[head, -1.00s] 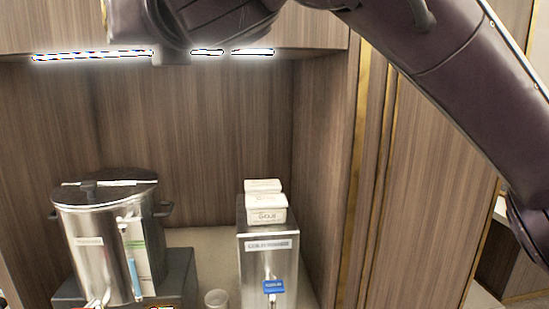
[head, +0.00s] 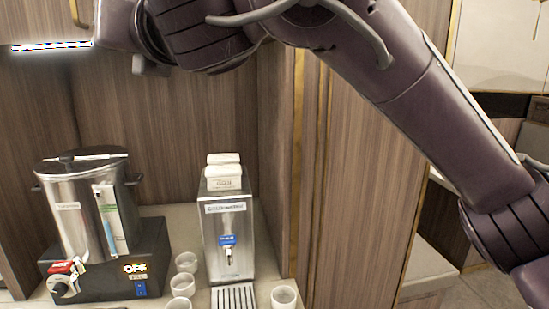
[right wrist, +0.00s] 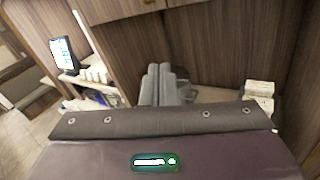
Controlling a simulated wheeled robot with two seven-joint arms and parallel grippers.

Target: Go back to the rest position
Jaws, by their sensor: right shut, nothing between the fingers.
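My right arm crosses the top of the head view from the lower right to the upper left, raised in front of the wooden alcove. Its gripper fingers cannot be made out clearly there. In the right wrist view my right gripper (right wrist: 160,84) shows as two grey fingers close together, shut and empty, with wood panelling behind them. It appears to touch nothing. My left gripper is in neither view.
A steel urn (head: 85,215) stands on a black base (head: 105,272) at the left. A dispenser (head: 226,235) with white boxes (head: 223,178) on top stands right of it. Several small cups (head: 284,296) stand around it. A tall wooden panel (head: 360,200) is at right.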

